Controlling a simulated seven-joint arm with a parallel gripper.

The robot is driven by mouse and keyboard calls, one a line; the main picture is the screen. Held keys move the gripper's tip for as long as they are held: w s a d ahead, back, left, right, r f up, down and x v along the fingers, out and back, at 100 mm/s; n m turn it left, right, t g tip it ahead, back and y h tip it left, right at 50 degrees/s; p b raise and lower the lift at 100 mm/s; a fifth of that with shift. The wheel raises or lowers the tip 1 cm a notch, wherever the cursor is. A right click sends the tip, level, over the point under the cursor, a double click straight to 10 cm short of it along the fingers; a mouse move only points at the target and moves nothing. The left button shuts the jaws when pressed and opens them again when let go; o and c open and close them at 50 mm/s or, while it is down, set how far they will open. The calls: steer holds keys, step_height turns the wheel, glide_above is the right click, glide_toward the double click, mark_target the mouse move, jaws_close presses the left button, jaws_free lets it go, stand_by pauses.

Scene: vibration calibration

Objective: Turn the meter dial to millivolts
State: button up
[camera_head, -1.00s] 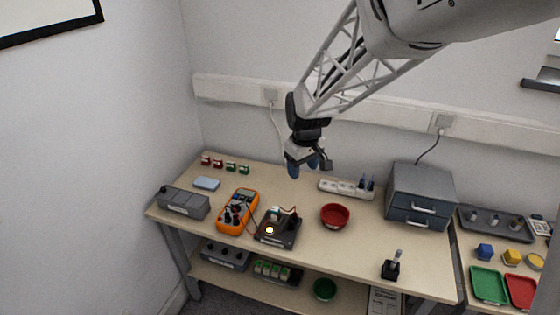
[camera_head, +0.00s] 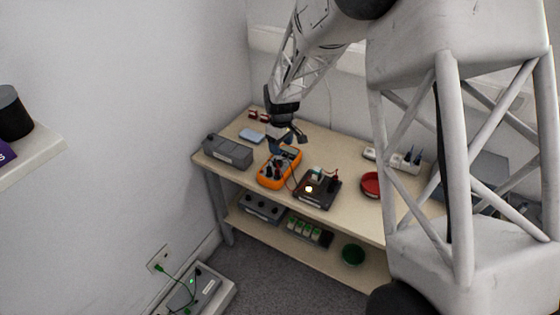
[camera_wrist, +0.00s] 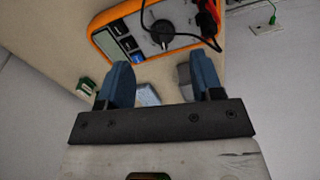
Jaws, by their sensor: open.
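The orange multimeter (camera_head: 279,167) lies on the bench beside the dark device with a lit lamp. In the wrist view the multimeter (camera_wrist: 97,33) shows its grey display, a row of buttons and a round black dial (camera_wrist: 163,33). Black and red leads are plugged in at its far end. The dial's setting is too small to read. My gripper (camera_wrist: 165,82) is open, with blue fingertips apart and nothing between them. In the head view my gripper (camera_head: 282,146) is over the multimeter's back end, and the dial lies beyond the fingertips in the wrist view.
A grey box (camera_head: 228,152) stands left of the multimeter, with a light blue pad (camera_head: 252,135) behind it. The dark device (camera_head: 317,190) stands close on the right, and a red bowl (camera_head: 371,185) is further right. A lead runs across the multimeter.

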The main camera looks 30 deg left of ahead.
mark_target(280, 161)
steer(key=shift+a+f, duration=0.15)
steer(key=shift+a, duration=0.1)
steer(key=shift+f, duration=3.9)
steer(key=c, duration=0.9)
